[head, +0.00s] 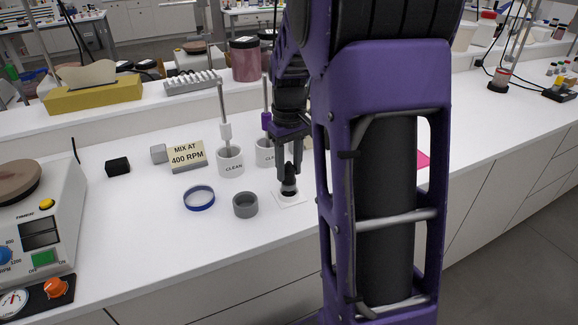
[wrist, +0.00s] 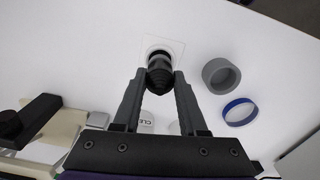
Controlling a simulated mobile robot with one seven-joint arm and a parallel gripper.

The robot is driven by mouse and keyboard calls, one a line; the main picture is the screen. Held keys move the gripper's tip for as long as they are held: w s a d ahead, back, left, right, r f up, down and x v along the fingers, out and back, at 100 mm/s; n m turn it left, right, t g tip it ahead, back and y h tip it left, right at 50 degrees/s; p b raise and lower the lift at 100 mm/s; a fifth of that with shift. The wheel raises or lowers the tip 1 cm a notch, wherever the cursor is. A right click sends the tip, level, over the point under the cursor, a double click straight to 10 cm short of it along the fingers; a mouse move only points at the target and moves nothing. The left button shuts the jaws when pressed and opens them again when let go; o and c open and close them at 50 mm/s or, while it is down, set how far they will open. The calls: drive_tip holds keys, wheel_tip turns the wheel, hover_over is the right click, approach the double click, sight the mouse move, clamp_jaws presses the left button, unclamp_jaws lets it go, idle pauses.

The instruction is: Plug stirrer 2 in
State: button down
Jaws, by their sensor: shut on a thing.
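My gripper (head: 288,172) is shut on a black, ribbed, plug-like piece (wrist: 160,76), right over a round dark-rimmed spot on a thin white square plate (head: 298,201). I cannot tell whether the piece sits in that spot or just above it. In the wrist view the piece is between the fingertips (wrist: 160,84), and the plate (wrist: 178,46) lies behind it. I see no number on either stirrer.
A grey ring (head: 245,205) and a blue-rimmed ring (head: 199,198) lie left of the plate. A sign reading MIX AT 400 RPM (head: 187,156), a black block (head: 117,167) and a hotplate-like device (head: 40,235) stand further left. The front counter between them is clear.

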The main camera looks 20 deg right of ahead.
sight(289, 166)
drive_tip(key=shift+f+b, duration=0.7)
drive_tip(key=shift+f, duration=0.45)
drive_tip(key=shift+c, duration=1.9)
unclamp_jaws()
wheel_tip(289, 166, up, 17)
drive_tip(key=p, duration=0.3)
drive_tip(key=shift+r, duration=0.2)
